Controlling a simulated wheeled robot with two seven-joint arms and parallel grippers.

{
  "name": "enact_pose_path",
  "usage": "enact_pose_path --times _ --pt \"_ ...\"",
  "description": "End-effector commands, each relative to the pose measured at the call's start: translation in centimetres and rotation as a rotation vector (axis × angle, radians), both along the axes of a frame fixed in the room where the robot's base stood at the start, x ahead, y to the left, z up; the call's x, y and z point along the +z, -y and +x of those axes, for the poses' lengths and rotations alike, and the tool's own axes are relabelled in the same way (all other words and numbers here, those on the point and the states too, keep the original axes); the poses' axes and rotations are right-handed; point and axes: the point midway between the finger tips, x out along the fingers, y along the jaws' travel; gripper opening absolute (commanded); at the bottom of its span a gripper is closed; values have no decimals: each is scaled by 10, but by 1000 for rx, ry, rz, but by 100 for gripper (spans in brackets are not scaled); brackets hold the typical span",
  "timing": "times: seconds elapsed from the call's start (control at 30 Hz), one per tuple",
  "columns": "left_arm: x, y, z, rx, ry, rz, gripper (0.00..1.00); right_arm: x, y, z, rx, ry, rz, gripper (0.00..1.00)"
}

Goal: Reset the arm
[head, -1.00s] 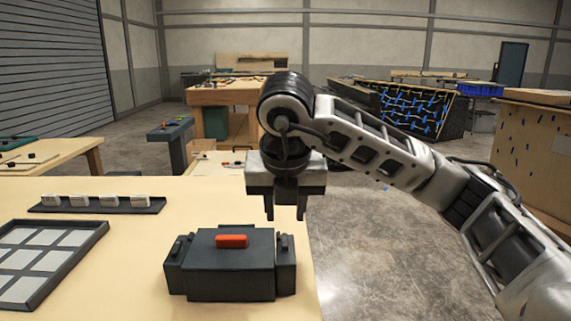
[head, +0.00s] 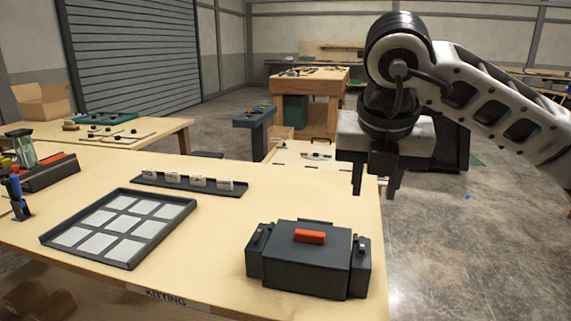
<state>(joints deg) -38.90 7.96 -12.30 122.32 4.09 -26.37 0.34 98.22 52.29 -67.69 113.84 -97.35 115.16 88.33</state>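My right gripper (head: 375,190) hangs in the head view with its fingers pointing down. The fingers are apart and nothing shows between them. It is above and to the right of a dark grey box (head: 290,277) with a red piece (head: 310,237) on its lid, near the table's right edge. They do not touch in the picture. My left gripper is not in view.
The tan table (head: 210,268) also holds a dark tray with pale squares (head: 160,248), a dark rail with several white blocks (head: 180,182) and tools at the far left. Open concrete floor (head: 470,250) lies right of the table.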

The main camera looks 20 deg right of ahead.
Motion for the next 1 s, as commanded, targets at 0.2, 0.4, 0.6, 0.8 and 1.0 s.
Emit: enact_pose_path --times 0.2,0.4,0.6,0.8,1.0 --pt "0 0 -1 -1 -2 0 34 -27 -32 -3 136 -78 88 34" --pt "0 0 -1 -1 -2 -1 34 -92 -145 -44 549 -305 517 34" --pt "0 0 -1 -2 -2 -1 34 -85 -251 -110 795 -428 1255 34" --pt "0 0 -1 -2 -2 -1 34 -39 -279 -105 566 -308 2007 34" --pt "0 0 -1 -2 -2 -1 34 -67 -237 -37 -161 -20 2450 34"
